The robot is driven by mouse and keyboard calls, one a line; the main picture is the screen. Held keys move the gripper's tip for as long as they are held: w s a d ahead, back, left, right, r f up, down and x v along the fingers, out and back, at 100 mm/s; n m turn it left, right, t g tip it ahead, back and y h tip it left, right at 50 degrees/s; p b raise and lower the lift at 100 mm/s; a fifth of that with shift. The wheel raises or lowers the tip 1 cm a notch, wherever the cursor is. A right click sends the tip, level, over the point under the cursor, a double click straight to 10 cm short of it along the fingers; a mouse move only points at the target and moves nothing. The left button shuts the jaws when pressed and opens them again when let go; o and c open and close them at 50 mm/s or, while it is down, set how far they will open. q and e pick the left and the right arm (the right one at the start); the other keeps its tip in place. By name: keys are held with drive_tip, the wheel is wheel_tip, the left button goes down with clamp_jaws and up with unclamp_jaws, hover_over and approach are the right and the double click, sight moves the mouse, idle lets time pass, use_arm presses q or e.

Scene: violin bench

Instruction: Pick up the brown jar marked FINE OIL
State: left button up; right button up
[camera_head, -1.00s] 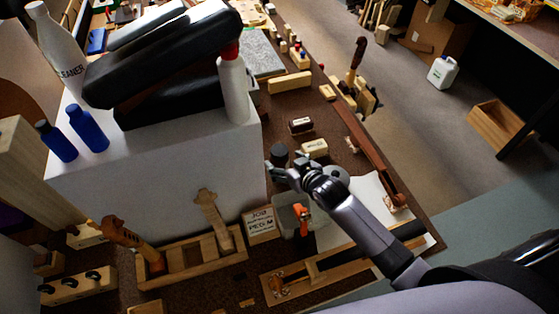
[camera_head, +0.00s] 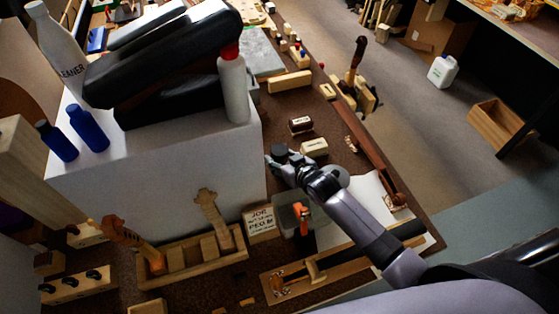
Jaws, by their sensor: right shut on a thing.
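My right gripper (camera_head: 280,158) is over the dark brown bench top, beside the right side of the white box. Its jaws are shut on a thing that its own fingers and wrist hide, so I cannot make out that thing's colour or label. A small dark brown item with a pale label (camera_head: 301,125) stands just behind the gripper, apart from it. Its lettering is too small to read. No jar with a readable FINE OIL mark shows. My left gripper is not in view.
A cream labelled block (camera_head: 314,147) is close to the gripper. The white box (camera_head: 150,170) bears a black case (camera_head: 165,65) and bottles. A clear container (camera_head: 284,218) with an orange item and a job card (camera_head: 260,222) stand in front. A wooden tray (camera_head: 205,268) lies left.

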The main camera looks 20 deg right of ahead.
drive_tip(key=c, duration=0.6)
drive_tip(key=shift+o, duration=0.2)
